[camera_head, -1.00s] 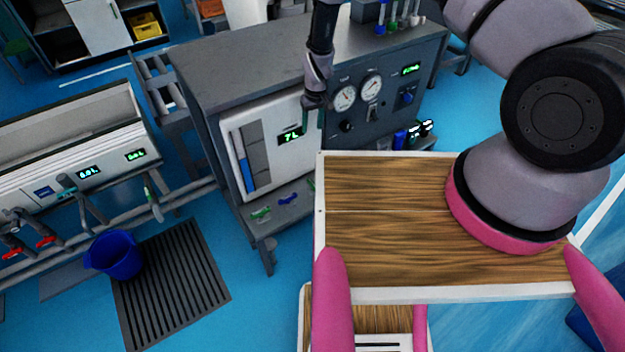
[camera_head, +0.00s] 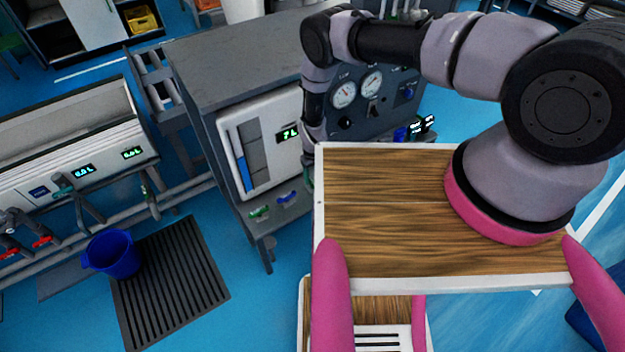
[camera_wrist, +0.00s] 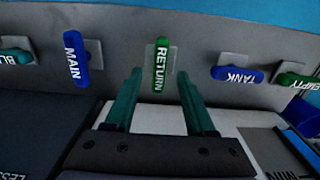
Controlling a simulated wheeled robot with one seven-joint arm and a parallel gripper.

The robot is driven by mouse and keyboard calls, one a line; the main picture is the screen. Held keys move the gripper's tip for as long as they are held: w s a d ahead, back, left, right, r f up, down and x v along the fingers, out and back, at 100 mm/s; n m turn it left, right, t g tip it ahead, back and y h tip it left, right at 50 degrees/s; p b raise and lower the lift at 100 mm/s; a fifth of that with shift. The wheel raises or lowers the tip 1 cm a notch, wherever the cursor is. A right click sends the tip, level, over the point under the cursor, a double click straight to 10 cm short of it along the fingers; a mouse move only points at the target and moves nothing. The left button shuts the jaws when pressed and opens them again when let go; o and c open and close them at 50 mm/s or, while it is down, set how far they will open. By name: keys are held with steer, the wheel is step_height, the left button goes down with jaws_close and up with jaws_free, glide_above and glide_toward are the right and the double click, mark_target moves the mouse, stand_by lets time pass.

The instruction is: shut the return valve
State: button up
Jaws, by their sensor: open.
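The return valve handle (camera_wrist: 161,63) is green, marked RETURN, and sits upright in the wrist picture on a small grey plate. My gripper (camera_wrist: 159,84) is open, its two green fingers to the left and right below the handle with empty space between them. I cannot tell whether the fingers touch it. In the head view my gripper (camera_head: 308,172) is low at the front of the grey machine, partly hidden by the wooden board edge. The return handle cannot be made out there.
In the wrist view, a blue MAIN handle (camera_wrist: 75,60) is to the left; a blue TANK handle (camera_wrist: 237,75) and a green EMPTY handle (camera_wrist: 298,81) are to the right. The grey machine (camera_head: 235,60) has a panel reading 7 L. A blue bucket (camera_head: 113,255) stands on the floor.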

mark_target(313, 183)
steer(key=shift+f, duration=1.25)
jaws_close()
